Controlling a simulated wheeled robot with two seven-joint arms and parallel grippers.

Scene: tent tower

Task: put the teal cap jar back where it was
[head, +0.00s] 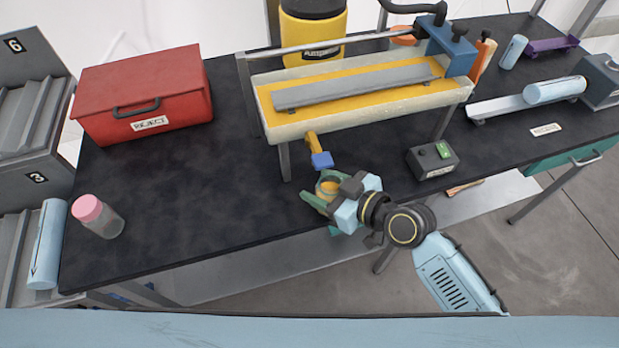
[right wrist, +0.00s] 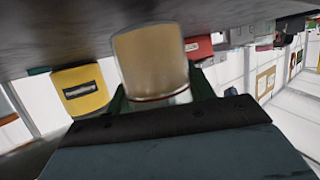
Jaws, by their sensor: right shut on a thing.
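My right gripper (head: 322,194) is over the front edge of the dark table, below the trough's spout. Its green fingers are shut around a small jar (head: 328,188) with amber-tan contents. In the right wrist view the jar (right wrist: 150,62) sits between the fingers, its tan body facing the camera. I cannot tell whether the jar touches the table. A clear jar with a pink cap (head: 88,207) lies tilted or stands at the table's left. My left gripper is not in view.
A trough on legs (head: 290,128) stands behind the gripper, with a yellow spout and blue valve (head: 321,160) close by. A red box (head: 140,90) is at back left. A switch box (head: 433,158) is to the right. The table's left middle (head: 200,190) is bare.

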